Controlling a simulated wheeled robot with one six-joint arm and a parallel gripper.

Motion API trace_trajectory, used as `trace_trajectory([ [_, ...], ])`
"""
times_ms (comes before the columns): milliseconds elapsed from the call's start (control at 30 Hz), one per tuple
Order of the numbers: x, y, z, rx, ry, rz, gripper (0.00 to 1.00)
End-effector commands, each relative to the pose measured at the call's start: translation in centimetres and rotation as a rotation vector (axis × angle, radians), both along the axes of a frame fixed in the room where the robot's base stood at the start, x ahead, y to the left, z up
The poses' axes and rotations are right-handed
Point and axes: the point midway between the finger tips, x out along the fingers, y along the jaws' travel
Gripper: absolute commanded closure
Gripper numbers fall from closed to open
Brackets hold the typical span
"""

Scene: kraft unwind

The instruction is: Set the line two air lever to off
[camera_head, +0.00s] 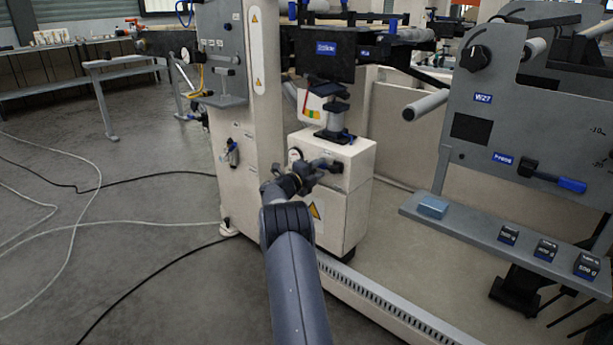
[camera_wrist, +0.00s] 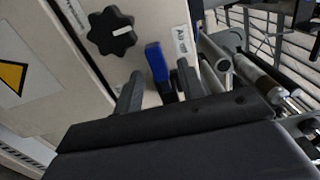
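In the wrist view, a lever with a blue grip (camera_wrist: 157,62) stands on the cream face of a cabinet (camera_wrist: 62,70). A white label (camera_wrist: 182,42), not fully legible, is to its right. My gripper (camera_wrist: 160,88) has its two dark fingers apart, one on each side of the blue lever, with visible gaps. In the head view, my gripper (camera_head: 318,170) is at the upper front of the cream cabinet (camera_head: 350,215), and the lever cannot be made out there behind it. The lever's lower end is hidden by the gripper body in the wrist view.
A black knob (camera_wrist: 111,31) is left of the lever, and a yellow warning sign (camera_wrist: 12,76) further left. In the head view, a grey panel (camera_head: 480,130) with a blue-gripped handle (camera_head: 572,185) and a shelf (camera_head: 470,232) stand right. Cables cross the open floor left.

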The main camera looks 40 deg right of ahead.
Motion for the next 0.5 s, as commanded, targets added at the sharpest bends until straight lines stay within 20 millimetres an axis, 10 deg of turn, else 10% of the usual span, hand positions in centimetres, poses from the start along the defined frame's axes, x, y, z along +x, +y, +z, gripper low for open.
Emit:
trace_trajectory([
  [500, -0.6, 8.2, 0.2, 0.000, 0.001, 0.002, 0.62],
])
